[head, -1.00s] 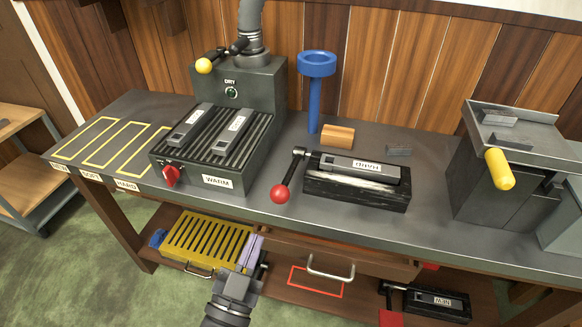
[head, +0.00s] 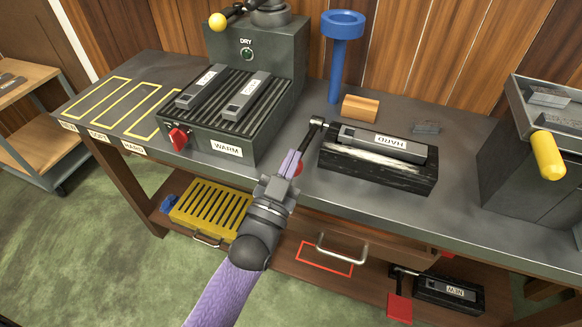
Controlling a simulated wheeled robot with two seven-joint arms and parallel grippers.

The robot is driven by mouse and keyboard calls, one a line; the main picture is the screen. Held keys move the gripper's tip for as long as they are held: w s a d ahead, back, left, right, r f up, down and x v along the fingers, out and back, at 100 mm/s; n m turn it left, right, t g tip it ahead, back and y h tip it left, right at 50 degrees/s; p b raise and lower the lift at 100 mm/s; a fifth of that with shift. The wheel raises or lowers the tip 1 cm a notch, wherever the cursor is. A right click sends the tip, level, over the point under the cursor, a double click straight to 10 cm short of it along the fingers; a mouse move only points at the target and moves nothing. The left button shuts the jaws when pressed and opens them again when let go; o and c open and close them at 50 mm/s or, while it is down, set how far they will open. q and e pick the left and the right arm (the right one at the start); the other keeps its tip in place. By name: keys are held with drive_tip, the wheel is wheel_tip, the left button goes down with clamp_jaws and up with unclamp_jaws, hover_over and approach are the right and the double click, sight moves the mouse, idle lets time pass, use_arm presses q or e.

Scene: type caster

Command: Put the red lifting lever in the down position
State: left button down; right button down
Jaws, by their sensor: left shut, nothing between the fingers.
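The lever with the red ball (head: 299,169) is on the left end of the black block (head: 372,171) marked HARD on the bench. Its dark rod (head: 309,135) slopes from a pivot at the block's end down toward the bench front. The ball is mostly hidden behind my left gripper (head: 289,162). The gripper's purple fingers are shut with nothing between them. They overlap the ball's left side in the picture; I cannot tell whether they touch it. My right gripper is not in view.
The warmer (head: 205,140) with a red knob (head: 178,138) stands left of the gripper. A blue funnel stand (head: 338,70) and a wooden block (head: 361,108) are behind the lever. A yellow-handled box (head: 515,180) is at right. A drawer handle (head: 338,247) sits below the bench edge.

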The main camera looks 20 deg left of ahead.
use_arm(q)
drive_tip(key=shift+f, duration=0.25)
drive_tip(key=f, duration=0.2)
drive_tip(key=f+b, duration=0.1)
drive_tip(key=shift+s+f, duration=0.35)
drive_tip(key=shift+s, duration=0.05)
